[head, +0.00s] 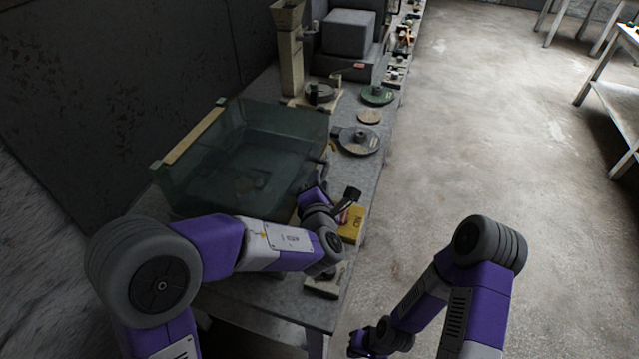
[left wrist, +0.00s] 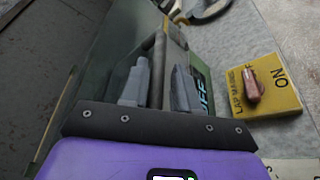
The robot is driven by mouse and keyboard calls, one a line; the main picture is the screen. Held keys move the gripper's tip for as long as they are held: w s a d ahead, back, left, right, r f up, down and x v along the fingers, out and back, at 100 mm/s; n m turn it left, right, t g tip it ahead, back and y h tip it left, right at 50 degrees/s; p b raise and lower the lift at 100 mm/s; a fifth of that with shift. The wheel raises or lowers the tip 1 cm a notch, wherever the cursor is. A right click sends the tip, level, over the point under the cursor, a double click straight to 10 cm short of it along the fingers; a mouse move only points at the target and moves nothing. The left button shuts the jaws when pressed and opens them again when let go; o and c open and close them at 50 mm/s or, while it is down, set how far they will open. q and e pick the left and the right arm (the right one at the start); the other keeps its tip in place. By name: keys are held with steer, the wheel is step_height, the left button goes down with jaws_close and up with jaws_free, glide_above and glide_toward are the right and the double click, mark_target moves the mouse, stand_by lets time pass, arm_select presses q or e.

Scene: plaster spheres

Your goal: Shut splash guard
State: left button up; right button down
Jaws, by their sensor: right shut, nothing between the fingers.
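The splash guard (head: 200,180) is a greenish see-through box-like screen on the bench, with a pale wooden strip along its left side. My left gripper (head: 318,183) is at its near right corner, and its fingers are mostly hidden in the head view. In the left wrist view, the fingers (left wrist: 160,88) stand apart on either side of a dark bar (left wrist: 157,60) at the green panel (left wrist: 198,75). I see no firm contact with the bar. My right gripper (head: 368,343) is low at the bottom, away from the bench, shut and empty.
A yellow block (head: 351,224) marked "ON" with a reddish lever lies right of my left gripper. Round plates (head: 360,140) and a post (head: 290,50) stand farther back. Concrete floor (head: 480,130) is open on the right.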

arm_select(q)
steer(key=v, duration=0.7)
steer(key=shift+s+p, duration=0.3)
steer(key=shift+s, duration=0.1)
steer(key=shift+w, duration=0.1)
